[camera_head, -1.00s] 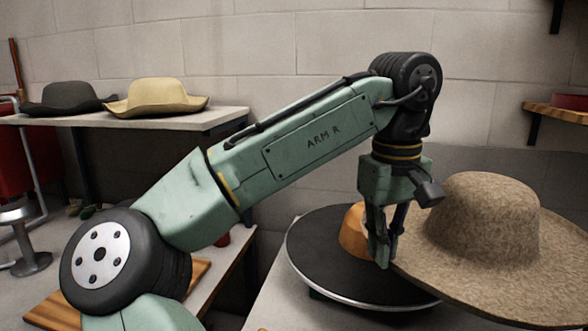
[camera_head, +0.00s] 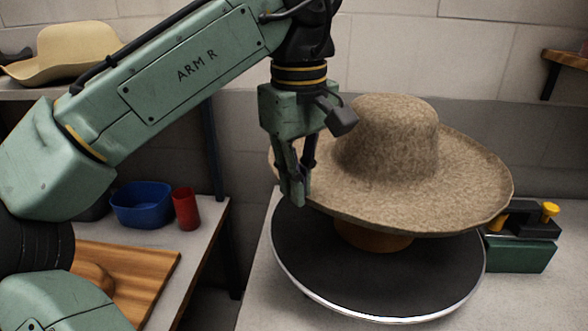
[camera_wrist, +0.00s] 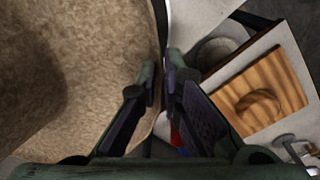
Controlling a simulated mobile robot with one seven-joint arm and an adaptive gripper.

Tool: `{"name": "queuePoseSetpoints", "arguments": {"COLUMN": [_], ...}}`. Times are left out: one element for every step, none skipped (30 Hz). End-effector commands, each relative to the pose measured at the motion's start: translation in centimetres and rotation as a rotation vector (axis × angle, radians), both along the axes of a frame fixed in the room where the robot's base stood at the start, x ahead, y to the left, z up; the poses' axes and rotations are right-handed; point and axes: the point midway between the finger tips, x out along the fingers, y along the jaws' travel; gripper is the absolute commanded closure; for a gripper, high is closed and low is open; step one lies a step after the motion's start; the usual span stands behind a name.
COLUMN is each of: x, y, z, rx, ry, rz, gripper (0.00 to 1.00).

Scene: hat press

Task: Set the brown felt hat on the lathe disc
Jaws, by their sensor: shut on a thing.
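The brown felt hat (camera_head: 400,165) is upright with its brim spread wide, above the black lathe disc (camera_head: 330,265) in the head view. An orange-brown block (camera_head: 373,238) at the disc's middle shows under the brim; whether the hat touches it I cannot tell. My gripper (camera_head: 297,195) is shut on the left edge of the brim, with its fingers pointing down. In the wrist view the hat (camera_wrist: 75,70) fills the left side, and its brim edge runs between my fingers (camera_wrist: 160,95). The inside of the crown is hidden.
A green device with a yellow knob (camera_head: 525,240) stands right of the disc. On a lower left table are a blue bin (camera_head: 142,205), a red cup (camera_head: 186,208) and a wooden board (camera_head: 125,275). A tan hat (camera_head: 70,52) sits on a shelf. A gap separates the tables.

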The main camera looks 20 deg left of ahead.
Motion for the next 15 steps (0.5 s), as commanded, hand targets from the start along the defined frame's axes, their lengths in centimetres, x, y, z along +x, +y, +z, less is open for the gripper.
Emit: {"name": "queuePoseSetpoints", "arguments": {"x": [0.0,0.0,0.0,0.0,0.0,0.0,0.0,0.0,0.0,0.0,0.0,0.0,0.0,0.0,0.0], "y": [0.0,0.0,0.0,-0.1,-0.1,-0.1,-0.1,-0.1,-0.1,-0.1,-0.1,-0.1,-0.1,0.0,0.0], "z": [-0.3,-0.5,-0.8,-1.0,-1.2,-1.6,-1.8,-2.0,-2.4,-2.6,-2.8,-3.2,-3.4,-3.6,-3.9], "rx": [-0.001,-0.001,-0.001,-0.001,-0.002,-0.003,-0.002,-0.001,-0.003,-0.003,-0.001,-0.001,-0.001,-0.001,0.000], "ry": [0.000,0.000,0.000,0.001,0.000,0.001,0.000,0.000,0.000,0.000,0.000,0.000,0.001,0.001,0.000], "rz": [-0.001,-0.002,-0.003,-0.004,-0.004,-0.004,-0.003,-0.003,-0.004,-0.003,-0.002,-0.002,-0.002,-0.002,-0.001], "gripper": [1.00,1.00,1.00,1.00,1.00,1.00,1.00,1.00,1.00,1.00,1.00,1.00,1.00,1.00,1.00]}}
